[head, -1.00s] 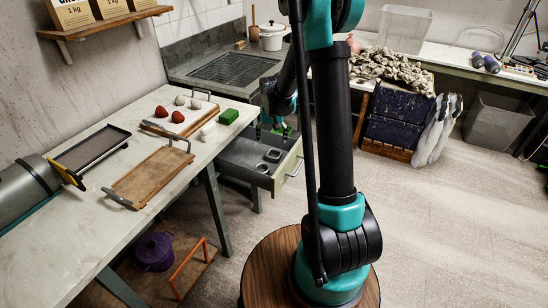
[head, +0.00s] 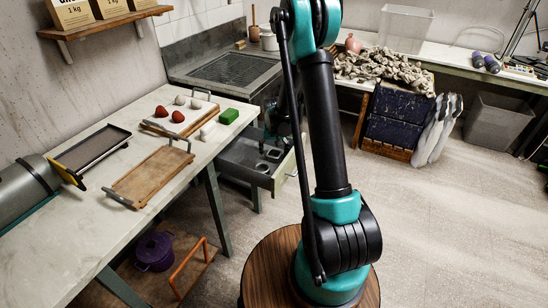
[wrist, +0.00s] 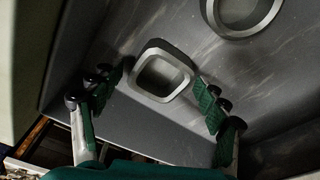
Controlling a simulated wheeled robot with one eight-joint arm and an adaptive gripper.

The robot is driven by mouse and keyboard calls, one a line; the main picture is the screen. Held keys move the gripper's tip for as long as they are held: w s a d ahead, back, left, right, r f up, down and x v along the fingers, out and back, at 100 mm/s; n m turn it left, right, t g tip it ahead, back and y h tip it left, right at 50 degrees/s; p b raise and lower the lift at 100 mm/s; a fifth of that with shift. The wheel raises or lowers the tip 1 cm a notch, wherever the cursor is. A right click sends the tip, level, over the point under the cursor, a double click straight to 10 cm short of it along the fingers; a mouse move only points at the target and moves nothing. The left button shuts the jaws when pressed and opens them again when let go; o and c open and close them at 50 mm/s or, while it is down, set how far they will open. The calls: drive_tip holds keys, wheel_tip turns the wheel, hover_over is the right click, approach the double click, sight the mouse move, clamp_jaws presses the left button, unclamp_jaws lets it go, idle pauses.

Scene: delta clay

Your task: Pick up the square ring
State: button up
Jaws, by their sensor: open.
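The square ring (wrist: 162,47) is a grey square band with rounded corners, lying on the floor of the open grey drawer (wrist: 185,128) in the wrist view. My gripper (wrist: 155,80) is open above it. One green-padded finger is left of the ring and the other is right of it, with visible gaps on both sides. Nothing is held. In the head view the drawer (head: 232,160) stands out under the counter with two small rings inside. I cannot tell there which is square, and my arm hides much of the gripper.
A round ring (wrist: 247,33) lies in the drawer beyond the square one in the wrist view. The drawer walls enclose this space.

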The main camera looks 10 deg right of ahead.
drive_tip(key=shift+c, duration=0.6)
drive_tip(key=c, duration=1.2)
drive_tip(key=shift+r, duration=0.15)
drive_tip(key=shift+c, duration=0.2)
